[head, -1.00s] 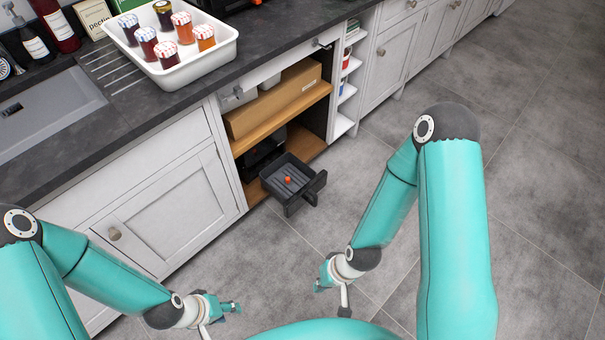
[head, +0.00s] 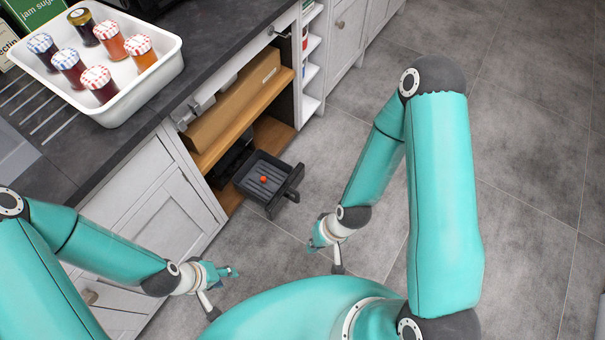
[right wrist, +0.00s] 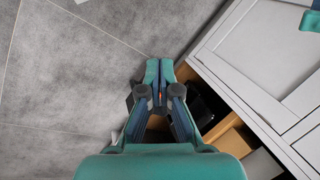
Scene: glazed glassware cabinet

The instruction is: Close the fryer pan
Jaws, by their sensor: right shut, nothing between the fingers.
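The fryer pan (head: 278,194) is a dark grey, square, open pan with a handle (head: 292,183) on its outer right side. It sticks out from the lower part of the open cabinet. A small orange-red thing (head: 263,179) lies in it. The black fryer body (head: 230,160) is mostly hidden under the shelf. My right gripper (head: 313,244) is shut and empty, apart from the pan on its near right side. In the right wrist view its fingers (right wrist: 160,72) cover most of the pan. My left gripper (head: 232,272) is lower left of the pan, apart from it, its fingers too small to judge.
A wooden shelf (head: 245,124) with a cardboard box (head: 235,103) is above the fryer. A white tray (head: 110,112) with several jars stands on the dark worktop. White cabinet doors (head: 165,215) flank the opening. The grey tiled floor (head: 520,150) at right is clear.

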